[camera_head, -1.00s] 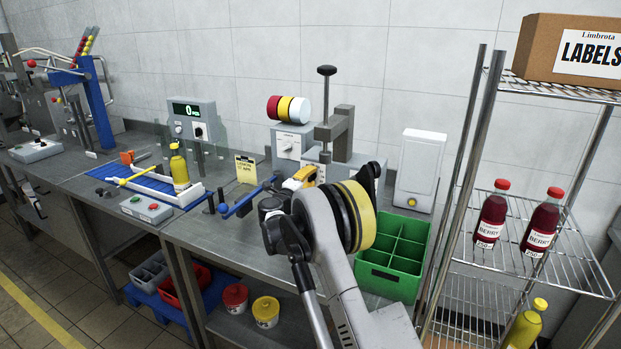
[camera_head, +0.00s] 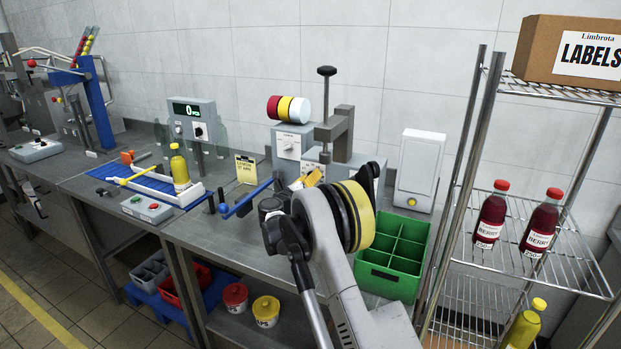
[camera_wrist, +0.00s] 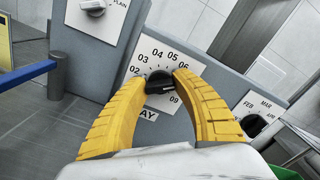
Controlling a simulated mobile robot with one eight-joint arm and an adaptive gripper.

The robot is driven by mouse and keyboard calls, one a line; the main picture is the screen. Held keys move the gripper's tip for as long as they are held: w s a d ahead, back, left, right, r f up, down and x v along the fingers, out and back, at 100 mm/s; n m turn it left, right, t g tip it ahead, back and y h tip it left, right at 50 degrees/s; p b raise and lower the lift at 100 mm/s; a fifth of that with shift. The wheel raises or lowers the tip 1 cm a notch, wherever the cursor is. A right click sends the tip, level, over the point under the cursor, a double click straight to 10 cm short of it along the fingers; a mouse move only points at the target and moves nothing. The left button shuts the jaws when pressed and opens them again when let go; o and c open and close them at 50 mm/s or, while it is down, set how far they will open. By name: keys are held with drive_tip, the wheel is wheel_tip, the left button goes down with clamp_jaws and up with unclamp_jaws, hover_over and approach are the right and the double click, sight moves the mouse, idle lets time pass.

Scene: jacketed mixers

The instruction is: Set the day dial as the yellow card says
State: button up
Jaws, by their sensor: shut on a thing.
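The day dial (camera_wrist: 160,83) is a black knob on a white plate with numbers such as 02 to 06 and 09, under which "AY" shows. My gripper (camera_wrist: 161,76) has its yellow fingers closed around the knob, one on each side. A pale mark shows on the knob's lower part; the exact number it points at I cannot tell. The yellow card (camera_head: 245,169) stands on the bench left of the grey machine in the head view; it seems to read LEMON and a date ending in APR, the day too small to read surely. My arm hides the dial in the head view.
The month dial (camera_wrist: 254,125) with FEB, MAR and APR is close at the right. Another dial (camera_wrist: 93,6) marked PLAIN is at the upper left. A blue lever (camera_head: 245,200) is left of my gripper, a green crate (camera_head: 392,272) to the right.

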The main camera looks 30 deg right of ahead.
drive_tip(key=shift+m, duration=0.6)
drive_tip(key=o, duration=1.2)
drive_tip(key=v, duration=1.2)
